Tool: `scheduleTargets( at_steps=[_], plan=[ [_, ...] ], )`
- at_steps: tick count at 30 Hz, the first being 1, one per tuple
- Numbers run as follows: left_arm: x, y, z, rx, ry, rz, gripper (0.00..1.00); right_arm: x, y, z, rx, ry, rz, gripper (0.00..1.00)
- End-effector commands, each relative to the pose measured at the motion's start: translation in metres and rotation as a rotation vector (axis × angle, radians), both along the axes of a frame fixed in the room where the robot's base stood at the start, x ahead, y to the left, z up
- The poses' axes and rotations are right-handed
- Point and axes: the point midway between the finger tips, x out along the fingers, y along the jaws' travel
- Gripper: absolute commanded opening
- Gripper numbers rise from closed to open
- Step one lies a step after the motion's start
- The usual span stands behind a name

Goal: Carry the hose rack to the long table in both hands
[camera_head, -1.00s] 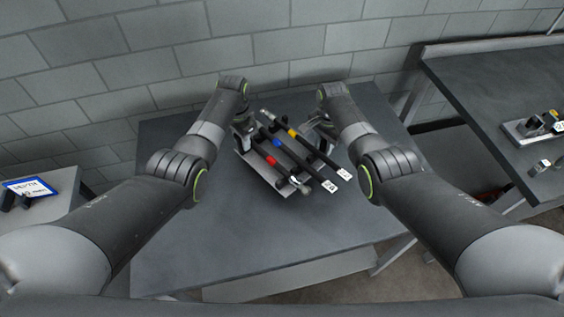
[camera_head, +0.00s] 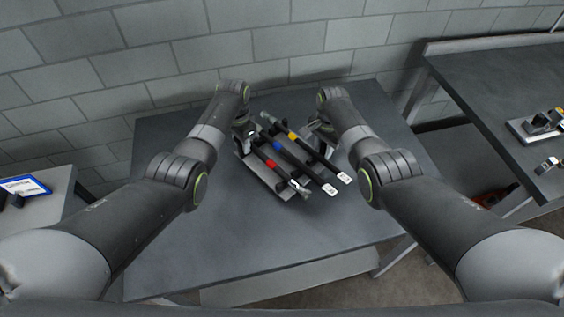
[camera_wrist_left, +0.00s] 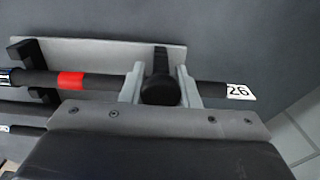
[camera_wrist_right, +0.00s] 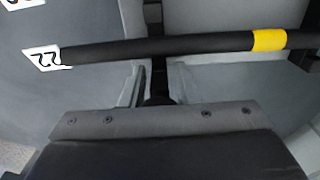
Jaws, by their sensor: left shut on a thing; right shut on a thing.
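The hose rack (camera_head: 262,176) is a grey plate with black posts that carries black hoses with red, blue and yellow bands and white number tags. It is over the middle grey table (camera_head: 200,245); I cannot tell whether it touches the top. My left gripper (camera_head: 243,143) is shut on a black handle at the rack's left side; the left wrist view shows the handle (camera_wrist_left: 160,91) between the fingers, beside a hose tagged 26. My right gripper (camera_head: 322,130) is shut on the rack's right side, at a black post (camera_wrist_right: 158,80) partly hidden by the wrist, near a hose tagged 22.
A dark table (camera_head: 480,105) stands at the right with grey and black devices (camera_head: 540,125) on it. A smaller table (camera_head: 50,215) at the left holds a blue-edged sign (camera_head: 22,186). A block wall (camera_head: 290,35) is behind. The middle table's front is clear.

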Motion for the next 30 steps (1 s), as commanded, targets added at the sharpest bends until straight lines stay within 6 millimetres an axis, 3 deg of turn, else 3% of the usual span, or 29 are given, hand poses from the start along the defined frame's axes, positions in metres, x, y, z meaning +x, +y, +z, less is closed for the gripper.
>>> scheduleTargets(
  at_steps=[11,12,16,25,30],
  plan=[
    [0.002,0.0,-0.014,0.001,-0.005,0.0,0.0,0.002,0.0,-0.014,-0.001,-0.005,0.0,0.0],
    [0.0,0.0,-0.014,0.001,-0.001,0.0,0.33,0.0,-0.001,-0.014,-0.001,-0.001,0.0,0.33],
    [0.0,0.0,-0.014,0.001,-0.001,0.0,0.5,0.0,0.0,-0.014,0.0,0.0,0.0,0.5],
    [0.0,0.0,-0.013,0.0,0.0,0.0,0.5,0.0,0.0,-0.014,0.0,0.0,0.0,0.5],
    [0.001,0.0,-0.003,0.0,-0.003,0.0,0.5,0.0,0.0,-0.014,0.0,0.0,0.0,0.5]
  ],
)
